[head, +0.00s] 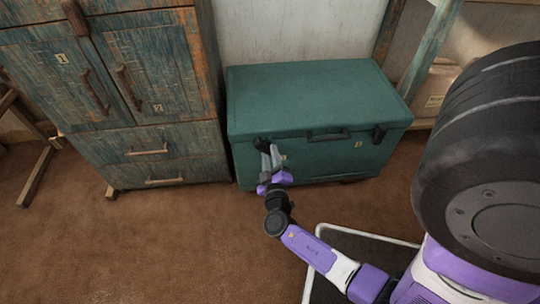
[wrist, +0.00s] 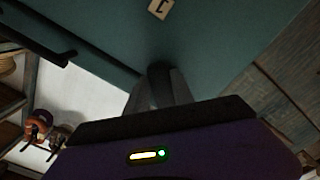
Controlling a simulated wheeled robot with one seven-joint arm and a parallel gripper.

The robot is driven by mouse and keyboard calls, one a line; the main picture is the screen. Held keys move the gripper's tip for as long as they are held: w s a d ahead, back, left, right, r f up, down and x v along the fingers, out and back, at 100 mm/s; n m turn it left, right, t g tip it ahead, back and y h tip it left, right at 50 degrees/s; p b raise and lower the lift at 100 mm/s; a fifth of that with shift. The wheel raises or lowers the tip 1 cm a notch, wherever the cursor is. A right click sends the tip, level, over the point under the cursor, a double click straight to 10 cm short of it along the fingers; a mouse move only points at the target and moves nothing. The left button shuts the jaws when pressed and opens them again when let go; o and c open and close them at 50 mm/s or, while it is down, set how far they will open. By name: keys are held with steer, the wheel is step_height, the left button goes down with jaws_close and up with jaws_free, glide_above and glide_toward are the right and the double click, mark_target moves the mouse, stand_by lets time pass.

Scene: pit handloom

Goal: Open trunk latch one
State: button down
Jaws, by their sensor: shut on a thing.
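The green trunk (head: 315,95) stands on the floor with its lid down. Its left latch (head: 259,142), a dark fitting on the front by a small number plate (head: 283,157), is partly covered by my gripper (head: 269,150). My gripper is shut on this latch at the trunk's front. In the wrist view the fingers (wrist: 160,92) close around the dark latch (wrist: 159,72), and a number plate (wrist: 158,9) shows above. The right latch (head: 379,133) is a dark fitting near the front right corner. A dark handle (head: 329,135) sits between the latches.
A worn teal cabinet (head: 150,90) with doors and drawers stands close to the trunk's left. A white tubular frame (head: 312,262) with a dark panel lies in front. Brown floor (head: 150,240) is clear at front left.

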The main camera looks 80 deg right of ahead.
steer(key=n, duration=0.4)
steer(key=shift+w+f+n, duration=0.1)
steer(key=shift+n, duration=0.2)
steer(key=shift+f+n, duration=0.1)
steer(key=shift+n, duration=2.1)
steer(key=c, duration=1.1)
jaws_free()
steer(key=p+v, duration=0.1)
steer(key=v, duration=0.7)
steer(key=shift+p, duration=0.35)
